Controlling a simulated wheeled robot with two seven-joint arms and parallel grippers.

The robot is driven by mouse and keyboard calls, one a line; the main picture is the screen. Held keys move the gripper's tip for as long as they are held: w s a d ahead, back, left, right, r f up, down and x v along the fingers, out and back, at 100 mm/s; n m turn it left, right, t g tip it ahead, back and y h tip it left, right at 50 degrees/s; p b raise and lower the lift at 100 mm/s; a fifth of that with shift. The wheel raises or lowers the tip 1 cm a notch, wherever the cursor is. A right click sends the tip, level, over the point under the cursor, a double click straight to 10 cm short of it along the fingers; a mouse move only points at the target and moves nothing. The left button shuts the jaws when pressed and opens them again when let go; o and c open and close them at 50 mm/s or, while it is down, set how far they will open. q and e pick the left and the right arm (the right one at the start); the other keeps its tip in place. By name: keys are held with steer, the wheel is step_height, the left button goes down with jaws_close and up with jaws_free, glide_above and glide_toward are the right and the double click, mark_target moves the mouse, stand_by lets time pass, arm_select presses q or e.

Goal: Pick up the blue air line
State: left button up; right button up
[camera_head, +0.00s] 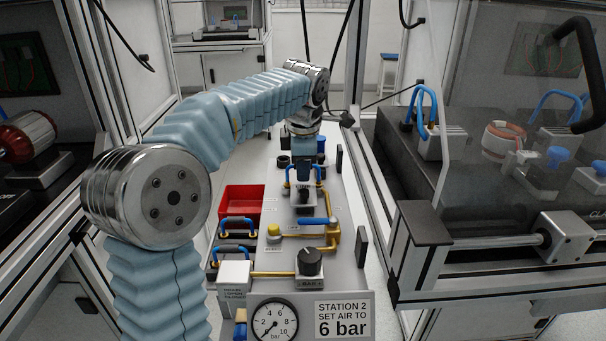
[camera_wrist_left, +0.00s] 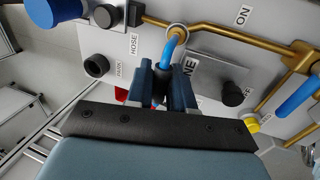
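The blue air line shows in the left wrist view (camera_wrist_left: 168,52) as a short blue hose. It runs from a ring fitting on the panel down to a black end piece between my fingers. My left gripper (camera_wrist_left: 162,78) has one dark finger on each side of that black end piece. I cannot tell whether the fingers press on it. In the head view my left gripper (camera_head: 303,177) is over the panel, above a plate with a partly hidden LINE label. My right gripper is not in view.
A brass pipe (camera_wrist_left: 225,33) runs across the panel close to the fingers. A black knob (camera_head: 309,261), a yellow knob (camera_head: 273,230) and a blue-handled valve (camera_head: 314,221) stand nearer. A red bin (camera_head: 241,200) is at the left. A pressure gauge (camera_head: 272,323) is in front.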

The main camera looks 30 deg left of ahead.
arm_select(q)
jaws_close()
